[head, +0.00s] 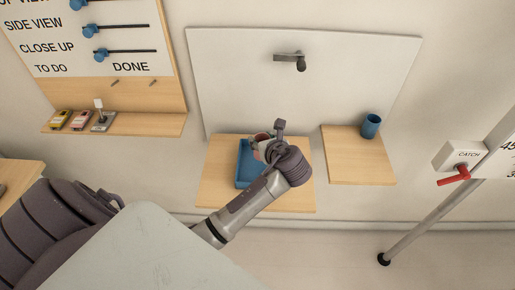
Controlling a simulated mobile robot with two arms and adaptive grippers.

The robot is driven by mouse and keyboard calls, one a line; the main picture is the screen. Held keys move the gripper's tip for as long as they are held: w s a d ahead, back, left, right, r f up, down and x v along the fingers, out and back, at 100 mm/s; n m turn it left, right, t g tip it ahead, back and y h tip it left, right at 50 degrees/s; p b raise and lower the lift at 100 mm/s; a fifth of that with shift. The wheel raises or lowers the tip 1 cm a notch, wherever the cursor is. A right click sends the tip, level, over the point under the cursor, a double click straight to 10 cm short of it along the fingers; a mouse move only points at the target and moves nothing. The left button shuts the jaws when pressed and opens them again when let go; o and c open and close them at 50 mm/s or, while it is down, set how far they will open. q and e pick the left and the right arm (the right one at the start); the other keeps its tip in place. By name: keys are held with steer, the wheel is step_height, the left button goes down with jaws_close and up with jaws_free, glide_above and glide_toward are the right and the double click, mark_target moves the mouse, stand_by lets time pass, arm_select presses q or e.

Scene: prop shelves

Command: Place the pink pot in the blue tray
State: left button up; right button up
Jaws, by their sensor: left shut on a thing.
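The blue tray (241,170) lies on the middle wooden shelf, and its left side shows beside my left arm. My left gripper (268,142) is over the tray's right part, with my wrist hiding much of that side. It is shut on the small pink pot (261,136), of which only a little shows at the fingers. I cannot tell whether the pot touches the tray. My right gripper is not in view.
A blue cup (371,126) stands on the right wooden shelf (358,160). A white panel with a dark handle (290,59) is behind. Small coloured items sit on the left ledge (150,124). A white box with a red lever (454,176) is at right.

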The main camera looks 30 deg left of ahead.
arm_select(q)
steer(key=shift+s+a+f, duration=0.4)
steer(key=shift+s+a, duration=0.05)
steer(key=shift+s, duration=0.05)
steer(key=shift+f+p, duration=0.3)
steer(key=shift+f, duration=1.75)
steer(key=shift+f, duration=0.1)
steer(key=o, duration=1.2)
steer(key=shift+s+d, duration=0.1)
steer(key=shift+d, duration=0.05)
steer(key=b+v, duration=0.1)
steer(key=v, duration=1.1)
